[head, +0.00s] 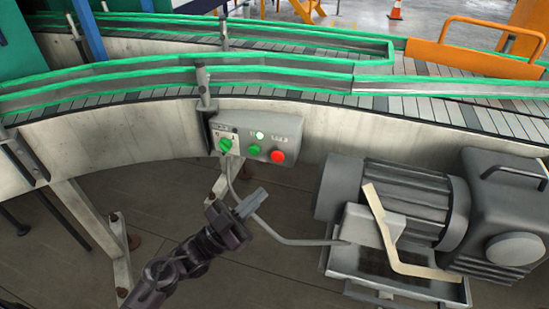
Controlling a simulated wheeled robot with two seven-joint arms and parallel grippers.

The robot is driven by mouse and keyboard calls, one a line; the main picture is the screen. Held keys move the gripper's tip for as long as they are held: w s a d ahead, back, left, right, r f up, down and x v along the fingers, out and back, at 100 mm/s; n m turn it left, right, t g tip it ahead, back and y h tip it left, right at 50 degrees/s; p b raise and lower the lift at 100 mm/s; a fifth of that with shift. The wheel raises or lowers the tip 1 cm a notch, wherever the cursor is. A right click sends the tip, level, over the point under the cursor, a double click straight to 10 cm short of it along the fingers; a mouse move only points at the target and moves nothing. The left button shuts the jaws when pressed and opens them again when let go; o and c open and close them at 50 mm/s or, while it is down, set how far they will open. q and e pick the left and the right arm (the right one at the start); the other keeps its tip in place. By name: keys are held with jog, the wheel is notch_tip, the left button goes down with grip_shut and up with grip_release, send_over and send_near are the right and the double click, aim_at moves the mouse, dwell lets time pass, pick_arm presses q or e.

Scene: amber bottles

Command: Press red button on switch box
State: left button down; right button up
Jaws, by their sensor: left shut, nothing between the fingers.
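The switch box (257,137) is a grey box on the side wall of the conveyor. The red button (277,156) is at its right end. A green button (254,150) sits left of the red one, and a green rotary knob (225,145) is at the left end. A small pale lamp (260,135) is above the buttons. My left gripper (252,202) is shut and empty. In the picture it is below the box, below and left of the red button, apart from it. My right gripper is not in view.
The curved conveyor (120,137) with green rails runs across the back. A grey motor (395,195) stands on the floor at the right. A grey cable (285,239) runs from the box towards the motor. A conveyor leg (85,215) is at the left.

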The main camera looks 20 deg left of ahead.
aim_at(278, 156)
pick_arm(q)
jog(key=shift+w, duration=0.1)
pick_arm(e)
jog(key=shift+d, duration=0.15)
